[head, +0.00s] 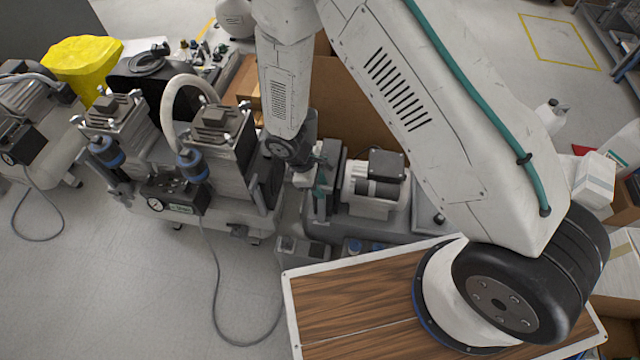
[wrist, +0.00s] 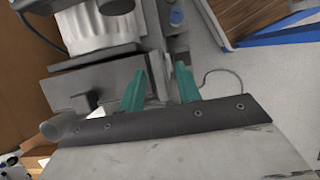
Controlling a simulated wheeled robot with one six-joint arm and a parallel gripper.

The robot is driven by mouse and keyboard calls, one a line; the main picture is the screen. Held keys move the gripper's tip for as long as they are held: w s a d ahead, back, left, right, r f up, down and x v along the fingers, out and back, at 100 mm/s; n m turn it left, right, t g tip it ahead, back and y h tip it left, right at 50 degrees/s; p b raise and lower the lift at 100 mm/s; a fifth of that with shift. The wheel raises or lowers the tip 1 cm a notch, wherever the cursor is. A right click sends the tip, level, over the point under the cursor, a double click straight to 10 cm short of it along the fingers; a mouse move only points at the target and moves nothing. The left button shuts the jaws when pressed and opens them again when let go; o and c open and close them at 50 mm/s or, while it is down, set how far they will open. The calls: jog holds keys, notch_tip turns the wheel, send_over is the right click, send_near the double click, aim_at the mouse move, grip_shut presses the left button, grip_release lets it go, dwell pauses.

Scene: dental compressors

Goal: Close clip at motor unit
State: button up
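The motor unit (head: 374,186) stands right of the compressors in the head view, grey-white with a black box on top. Part of it shows at the top left of the wrist view (wrist: 95,25). My gripper (wrist: 160,80) has two green fingers with a gap between them. A grey part of the unit lies beyond and partly behind the fingers. I cannot tell whether it sits between them. I cannot make out the clip.
Twin compressor heads (head: 222,135) with a pressure gauge stand to the left. A cardboard box (head: 350,125) is behind the motor unit. A wooden-topped surface (head: 345,305) is in front. A cable (head: 217,300) lies on the open floor at the left front.

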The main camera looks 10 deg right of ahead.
grip_shut()
jog(key=m+g, duration=0.1)
jog(key=m, duration=0.3)
jog(key=shift+w+y, duration=0.15)
jog(key=shift+y, duration=0.25)
jog(key=m, duration=0.2)
jog(key=m+g+y, duration=0.1)
jog(key=m, duration=0.2)
jog(key=shift+d+y, duration=0.15)
jog(key=shift+y, duration=0.15)
jog(key=m+y, duration=0.1)
jog(key=m, duration=0.3)
jog(key=shift+d+m+g+y, duration=0.15)
jog(key=shift+m+g+y, duration=0.15)
jog(key=shift+y, duration=0.1)
jog(key=shift+d+m+y, duration=0.1)
jog(key=shift+m+y, duration=0.7)
jog(key=shift+m, duration=1.4)
